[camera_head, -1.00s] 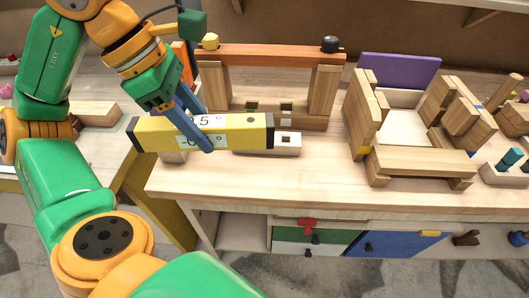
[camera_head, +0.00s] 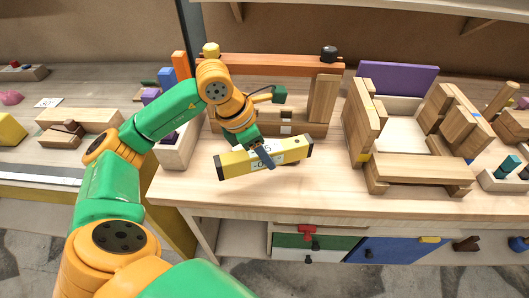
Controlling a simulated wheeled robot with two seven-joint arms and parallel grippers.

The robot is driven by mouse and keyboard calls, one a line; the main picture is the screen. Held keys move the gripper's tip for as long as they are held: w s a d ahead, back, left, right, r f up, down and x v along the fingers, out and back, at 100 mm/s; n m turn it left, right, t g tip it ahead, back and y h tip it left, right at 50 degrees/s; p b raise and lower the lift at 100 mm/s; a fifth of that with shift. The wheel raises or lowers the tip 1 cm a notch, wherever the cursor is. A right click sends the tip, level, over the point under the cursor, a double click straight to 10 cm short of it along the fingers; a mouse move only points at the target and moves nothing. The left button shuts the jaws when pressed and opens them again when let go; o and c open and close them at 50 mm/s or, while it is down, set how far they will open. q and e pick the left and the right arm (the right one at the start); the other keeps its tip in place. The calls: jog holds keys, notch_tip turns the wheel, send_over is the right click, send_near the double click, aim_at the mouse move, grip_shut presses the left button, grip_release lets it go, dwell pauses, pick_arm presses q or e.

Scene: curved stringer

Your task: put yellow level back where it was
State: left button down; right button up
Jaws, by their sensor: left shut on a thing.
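The yellow level (camera_head: 292,151) is a long yellow bar with dark end caps and a white display in its middle. My left gripper (camera_head: 266,158) is shut on it near the middle. The level is tilted, its right end higher, and it is over the front part of the wooden workbench (camera_head: 330,192). I cannot tell whether it touches the bench top. My left arm hides part of the wooden frame behind it. My right gripper is not in view.
An orange beam (camera_head: 290,66) on wooden posts stands behind the level. A wooden tray of blocks (camera_head: 178,150) is to its left. A wooden assembly (camera_head: 410,165) and purple board (camera_head: 396,77) stand to the right. Bare bench lies in front.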

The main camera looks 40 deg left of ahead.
pick_arm(q)
jog(key=shift+f, duration=0.2)
jog(key=shift+f+b, duration=0.65)
jog(key=shift+r, duration=0.1)
jog(key=shift+c, duration=2.2)
grip_release()
jog(key=shift+r, duration=0.1)
notch_tip(320, 180, up, 2)
jog(key=shift+a+p, duration=0.15)
jog(key=shift+p, duration=0.65)
jog(key=p+v, duration=0.1)
jog(key=v, duration=1)
jog(key=shift+s, duration=0.2)
